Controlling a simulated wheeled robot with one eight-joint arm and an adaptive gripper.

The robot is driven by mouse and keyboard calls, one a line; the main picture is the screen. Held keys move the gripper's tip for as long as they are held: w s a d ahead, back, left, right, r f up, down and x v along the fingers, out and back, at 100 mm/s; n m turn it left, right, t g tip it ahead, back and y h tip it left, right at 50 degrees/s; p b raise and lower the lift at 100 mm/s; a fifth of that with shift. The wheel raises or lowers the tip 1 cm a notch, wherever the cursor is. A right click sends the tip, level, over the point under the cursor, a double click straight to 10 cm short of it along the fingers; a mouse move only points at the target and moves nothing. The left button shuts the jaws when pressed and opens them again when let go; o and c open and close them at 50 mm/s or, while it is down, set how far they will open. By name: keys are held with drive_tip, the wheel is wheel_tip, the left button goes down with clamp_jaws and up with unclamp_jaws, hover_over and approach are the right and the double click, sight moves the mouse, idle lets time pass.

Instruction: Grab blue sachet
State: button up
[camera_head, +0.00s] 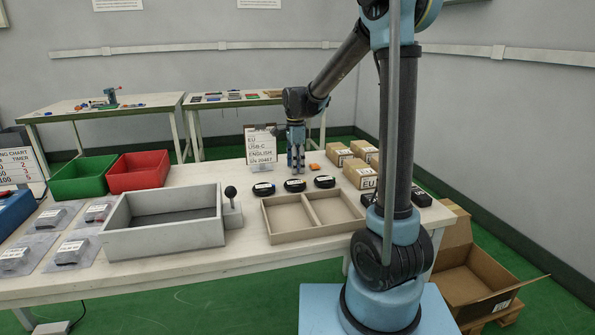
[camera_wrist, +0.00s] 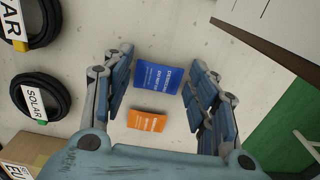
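The blue sachet (camera_wrist: 159,78) lies flat on the table in the wrist view, between the two fingers of my gripper (camera_wrist: 158,72). My gripper is open, with a finger on either side of the sachet, and I see bare table between the sachet and each finger. In the head view my gripper (camera_head: 296,162) points down over the far part of the table. The blue sachet cannot be made out there. The orange sachet (camera_wrist: 148,121) lies just beside the blue one, and it shows to the right of my gripper in the head view (camera_head: 317,167).
Black cable coils (camera_head: 295,185) lie in a row nearer the front. A sign (camera_head: 260,144) stands behind my gripper, and cardboard boxes (camera_head: 359,173) stand to the right. A divided tray (camera_head: 311,212) and a grey bin (camera_head: 162,221) stand at the front.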

drive_tip(key=c, duration=0.4)
